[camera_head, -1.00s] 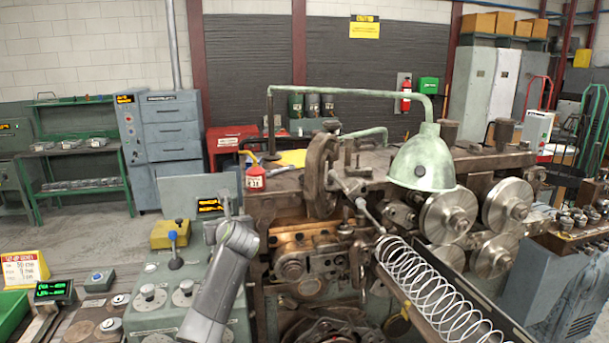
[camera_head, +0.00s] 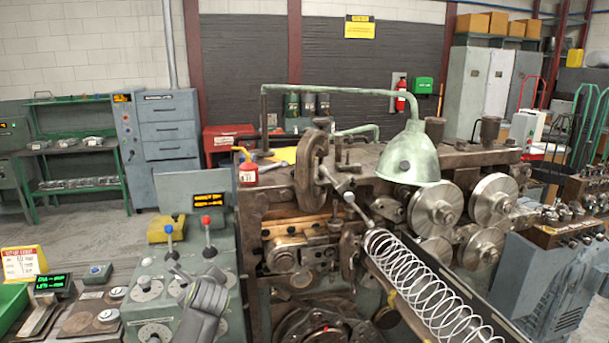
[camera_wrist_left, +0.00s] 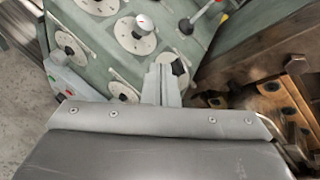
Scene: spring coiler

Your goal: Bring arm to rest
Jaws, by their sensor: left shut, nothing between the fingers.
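My left arm comes in from the bottom in the head view, over the green-grey control console (camera_head: 140,275). My left gripper (camera_head: 176,271) is shut and empty, close to the console's front knobs; whether it touches them cannot be told. My right gripper is not in view.
A blue-knobbed lever (camera_head: 169,233) and a red-knobbed lever (camera_head: 207,228) stand upright on the console. The spring coiler (camera_head: 300,215) stands to the right, with a wire spring (camera_head: 425,290) in a sloping trough. A digital readout (camera_head: 52,284) is at left.

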